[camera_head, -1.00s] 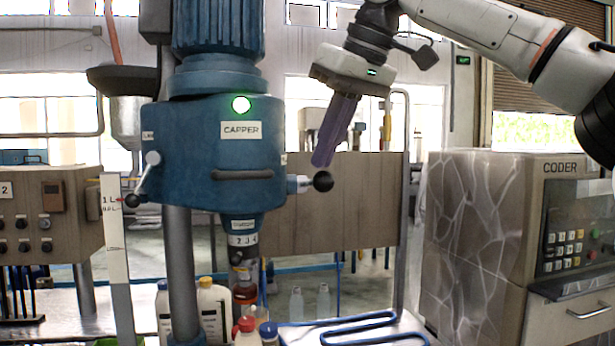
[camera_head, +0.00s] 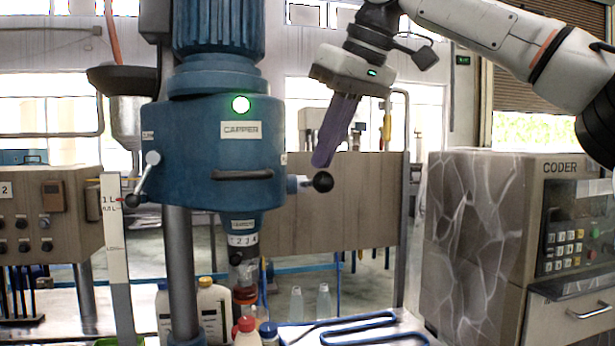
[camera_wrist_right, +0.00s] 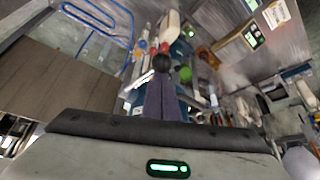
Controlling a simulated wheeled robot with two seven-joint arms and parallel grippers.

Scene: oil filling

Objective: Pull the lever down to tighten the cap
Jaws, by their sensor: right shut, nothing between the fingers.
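The blue capper (camera_head: 225,150) stands left of centre in the head view, with a green light lit on its front. Its lever on the right side ends in a black ball knob (camera_head: 323,181) and points out to the right, nearly level. My right gripper (camera_head: 322,163) is shut, with its purple fingers angled down and their tips just above or at the knob. In the right wrist view the knob (camera_wrist_right: 162,63) lies at the fingertips; I cannot tell if they touch. Below the capper head, a bottle with amber liquid (camera_head: 245,295) stands under the spindle. My left gripper is not in view.
Several bottles stand around the capper's column, including one with a red cap (camera_head: 245,325) and one with a blue cap (camera_head: 268,330). A coder machine (camera_head: 480,240) stands at the right. A second lever (camera_head: 143,180) is on the capper's left side.

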